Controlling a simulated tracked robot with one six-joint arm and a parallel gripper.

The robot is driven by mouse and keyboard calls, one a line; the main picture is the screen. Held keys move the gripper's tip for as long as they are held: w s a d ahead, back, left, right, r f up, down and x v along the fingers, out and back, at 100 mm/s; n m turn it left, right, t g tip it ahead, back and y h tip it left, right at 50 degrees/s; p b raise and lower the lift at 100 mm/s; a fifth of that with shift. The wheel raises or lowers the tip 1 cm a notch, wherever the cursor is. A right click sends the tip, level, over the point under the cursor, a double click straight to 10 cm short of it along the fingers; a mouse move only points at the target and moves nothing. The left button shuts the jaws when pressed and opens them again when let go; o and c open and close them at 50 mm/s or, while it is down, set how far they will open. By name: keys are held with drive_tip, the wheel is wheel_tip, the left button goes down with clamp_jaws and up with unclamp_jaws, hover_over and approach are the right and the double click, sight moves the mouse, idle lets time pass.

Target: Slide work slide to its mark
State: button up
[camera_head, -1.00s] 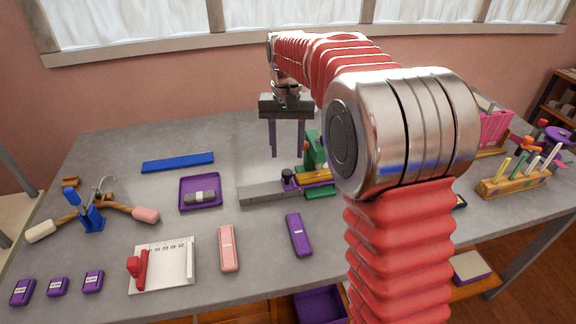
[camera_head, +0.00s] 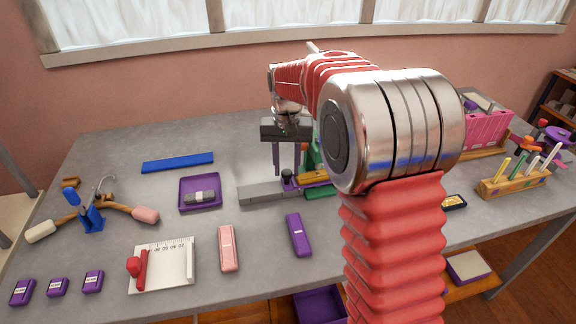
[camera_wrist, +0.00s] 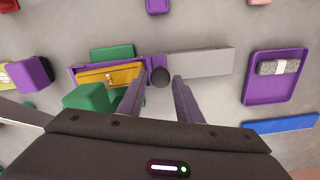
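The work slide (camera_wrist: 110,76) is a purple tray holding a yellow piece, with a round black knob (camera_wrist: 160,77) at one end. In the head view the black knob (camera_head: 287,174) stands on the grey rail (camera_head: 258,194), near the rail's right part. The rail's bare length (camera_wrist: 203,63) runs right in the wrist view. My gripper (camera_head: 286,170) points down, its two dark fingers apart. In the wrist view its fingertips (camera_wrist: 162,79) flank the knob with gaps visible, so it is open. The green press (camera_wrist: 90,98) is partly hidden by my arm in the head view. I cannot make out the mark.
A purple tray (camera_head: 184,207) with a grey block lies left of the rail. A blue bar (camera_head: 178,162) lies behind. A pink case (camera_head: 228,248) and a purple case (camera_head: 298,235) lie in front.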

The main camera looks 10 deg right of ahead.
clamp_jaws()
idle(0.4)
